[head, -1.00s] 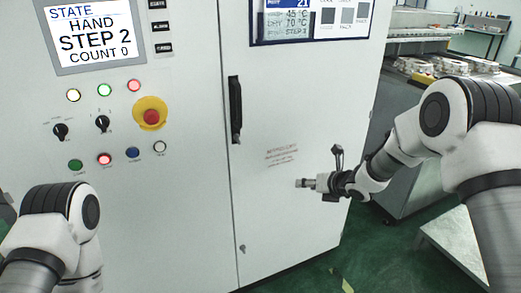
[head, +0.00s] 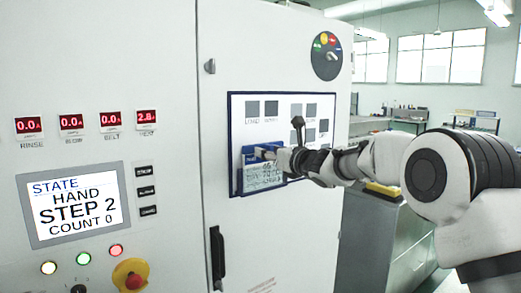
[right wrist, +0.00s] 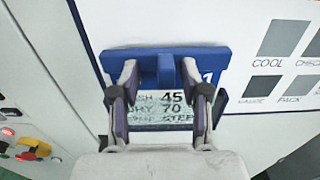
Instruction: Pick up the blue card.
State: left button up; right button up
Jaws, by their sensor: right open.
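The blue card (head: 260,178) is on the framed white board (head: 236,115) on the cabinet door, at the board's lower left. It has a blue top and a pale lower part with printed text. My right gripper (head: 271,153) is at its upper part. In the right wrist view, the blue card (right wrist: 205,60) has a blue bar with a tab sticking out at its middle. The right gripper (right wrist: 158,72) is open there, one finger on each side of the tab, with gaps visible. The fingers hide parts of the card. My left gripper is out of view.
The board bears several grey squares with labels (head: 271,107). A black door handle (head: 217,255) is below left of the board. A round dial (head: 326,56) sits above right. A control panel with a state screen (head: 73,204) is at the left.

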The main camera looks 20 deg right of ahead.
jog(key=shift+d+r, duration=0.1)
jog(key=shift+r, duration=0.1)
jog(key=shift+s+d+f, duration=0.1)
jog(key=shift+s+d, duration=0.1)
jog(key=shift+d, duration=0.25)
jog(key=shift+w, duration=0.1)
jog(key=c, duration=0.5)
jog(key=shift+w+a+f, duration=0.1)
grip_shut()
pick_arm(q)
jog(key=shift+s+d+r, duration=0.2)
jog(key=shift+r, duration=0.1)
pick_arm(e)
jog(key=shift+a, duration=0.15)
